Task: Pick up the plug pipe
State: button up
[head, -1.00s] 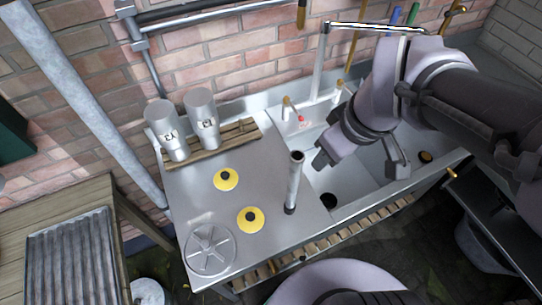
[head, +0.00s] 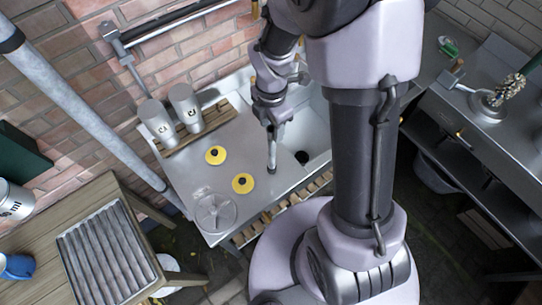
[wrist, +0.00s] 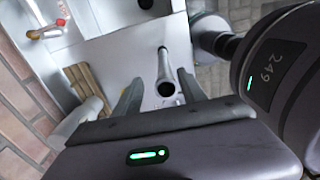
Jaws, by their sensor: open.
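The plug pipe (head: 271,156) is a slim grey metal tube with a dark end, standing upright on the steel drainboard beside the sink basin. My gripper (head: 272,120) is just above it in the head view, and hides its upper end. In the wrist view the plug pipe (wrist: 163,68) shows between the two spread fingers of my gripper (wrist: 159,80). The fingers are open and not closed on it. I cannot tell how deep the pipe sits between them.
Two yellow discs with dark knobs (head: 215,155) (head: 243,183) and a round spoked lid (head: 215,212) lie on the drainboard (head: 232,135). Two metal churns (head: 186,105) stand on a wooden rack behind. The sink basin (head: 316,135) lies right of the pipe. A ribbed washboard (head: 105,255) rests on a wooden table.

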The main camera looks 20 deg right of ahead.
aim_at(272, 139)
jog(key=f, duration=0.3)
jog(key=f+b, duration=0.1)
jog(key=f, duration=0.1)
jog(key=shift+s+a+f, duration=0.1)
jog(key=shift+s+f, duration=0.05)
jog(key=shift+s, duration=0.25)
grip_shut()
dwell(0.9)
